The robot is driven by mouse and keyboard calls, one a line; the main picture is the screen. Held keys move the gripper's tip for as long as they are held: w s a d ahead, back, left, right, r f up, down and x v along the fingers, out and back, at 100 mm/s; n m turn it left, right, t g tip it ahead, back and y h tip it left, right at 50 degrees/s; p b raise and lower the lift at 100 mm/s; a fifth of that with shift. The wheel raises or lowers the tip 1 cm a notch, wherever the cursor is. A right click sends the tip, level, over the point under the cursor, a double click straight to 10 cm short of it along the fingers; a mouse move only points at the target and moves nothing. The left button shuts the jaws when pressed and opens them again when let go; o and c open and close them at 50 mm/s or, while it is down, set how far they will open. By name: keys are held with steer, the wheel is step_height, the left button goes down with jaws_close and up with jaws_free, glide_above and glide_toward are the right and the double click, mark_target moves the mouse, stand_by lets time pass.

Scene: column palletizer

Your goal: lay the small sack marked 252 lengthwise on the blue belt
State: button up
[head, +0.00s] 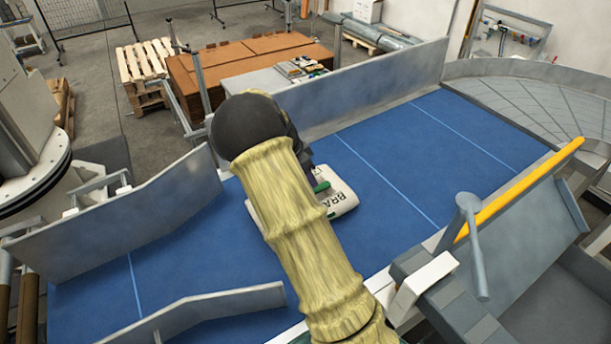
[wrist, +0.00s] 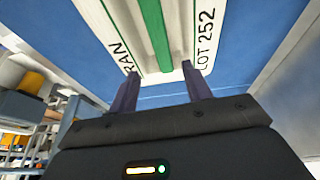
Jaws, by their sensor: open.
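The small white sack (head: 343,202) has a green stripe and dark lettering. It appears to lie flat on the blue belt (head: 385,170), partly hidden behind my arm in the head view. In the wrist view the sack (wrist: 183,28) shows "LOT 252" right of the stripe and part of "BRAN" to the left. My gripper (wrist: 160,74) is open, its two dark fingers apart at the sack's near end, with the stripe between them. Whether the fingers touch the sack I cannot tell. In the head view my gripper is mostly hidden by my arm.
Grey side walls (head: 390,90) border the belt at the back, with another guide (head: 120,225) at the left. A yellow-edged grey frame (head: 530,185) stands at the right. A roller curve (head: 540,100) adjoins the far right end. Belt on both sides of the sack is clear.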

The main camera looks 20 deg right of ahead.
step_height(320, 180, up, 3)
steer(key=shift+f+p, duration=0.1)
steer(key=shift+p, duration=0.6)
steer(key=s+a+f+n+y+b, duration=0.1)
steer(key=s+a+n+b, duration=0.1)
steer(key=s+n, duration=0.3)
steer(key=s+a+f+n+t+y+b, duration=0.1)
steer(key=s+n+b, duration=0.4)
steer(key=s, duration=0.7)
steer(key=s+a+f+n+t+y+b, duration=0.1)
steer(key=s+a+f+n+y+b, duration=0.1)
steer(key=s+a+n, duration=0.3)
steer(key=s+f+b, duration=0.1)
steer(key=s, duration=0.2)
steer(key=shift+s+a+n+y, duration=0.2)
steer(key=shift+s+n+y, duration=0.1)
steer(key=shift+s+n, duration=0.1)
steer(key=shift+w+f, duration=0.1)
